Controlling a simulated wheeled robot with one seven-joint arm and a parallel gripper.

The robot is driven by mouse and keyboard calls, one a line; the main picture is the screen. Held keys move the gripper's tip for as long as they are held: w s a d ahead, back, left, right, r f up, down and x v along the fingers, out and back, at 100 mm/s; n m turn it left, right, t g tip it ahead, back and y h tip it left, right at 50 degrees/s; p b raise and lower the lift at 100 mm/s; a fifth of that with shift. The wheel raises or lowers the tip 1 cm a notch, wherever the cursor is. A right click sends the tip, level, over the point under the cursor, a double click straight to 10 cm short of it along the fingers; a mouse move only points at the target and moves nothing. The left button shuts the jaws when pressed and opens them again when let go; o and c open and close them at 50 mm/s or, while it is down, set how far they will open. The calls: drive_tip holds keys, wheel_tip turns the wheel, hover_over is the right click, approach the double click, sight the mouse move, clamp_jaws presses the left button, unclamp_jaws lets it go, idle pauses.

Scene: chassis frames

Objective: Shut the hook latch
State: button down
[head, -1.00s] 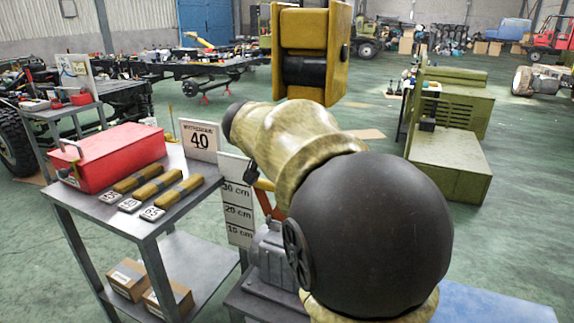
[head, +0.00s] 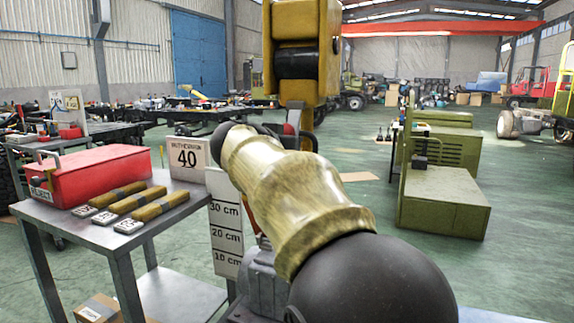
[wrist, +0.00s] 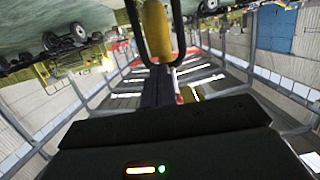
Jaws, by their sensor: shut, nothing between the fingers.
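A yellow block with a black roller (head: 300,62), which looks like a hook block, hangs at the top of the head view. A narrower yellow part extends below it, and my forearm covers most of what is beneath. I cannot make out the hook latch clearly. In the wrist view, a yellow rounded piece (wrist: 156,30) with a dark loop around it shows at the top; I cannot tell whether this is the hook. My gripper (wrist: 158,76) shows there as a dark bar, shut and empty, below the loop. In the head view it is hidden behind my forearm.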

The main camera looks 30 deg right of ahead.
drive_tip(key=b, duration=0.3)
drive_tip(key=w+d+f+b, duration=0.1)
drive_tip(key=b, duration=0.2)
drive_tip(key=shift+w+d+f+t+h, duration=0.1)
drive_tip(key=shift+d+f+t+h, duration=0.1)
drive_tip(key=shift+d+t+h, duration=0.15)
drive_tip(key=shift+a+b, duration=0.1)
drive_tip(key=shift+b, duration=0.2)
